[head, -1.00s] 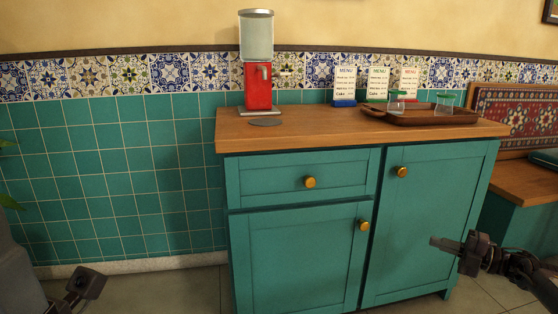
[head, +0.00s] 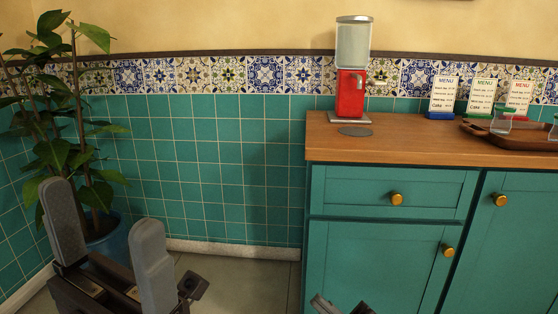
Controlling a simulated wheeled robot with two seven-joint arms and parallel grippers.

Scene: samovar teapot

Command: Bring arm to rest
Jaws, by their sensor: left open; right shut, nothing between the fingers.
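My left gripper (head: 106,222) is large in the lower left of the head view, close to the camera. Its two grey fingers point up and stand wide apart with nothing between them. The blue plant pot shows behind it. My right gripper (head: 338,304) shows only as a small dark part at the bottom edge, in front of the teal cabinet (head: 385,245). Its fingers are shut and hold nothing. Most of the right arm is below the picture.
A potted plant (head: 62,150) stands at the left by the tiled wall. A red dispenser (head: 350,95) stands on the wooden counter (head: 420,148), with a grey disc (head: 356,132) before it. Menu cards (head: 443,95) and a tray (head: 508,140) with glasses are at the right. Floor left of the cabinet is clear.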

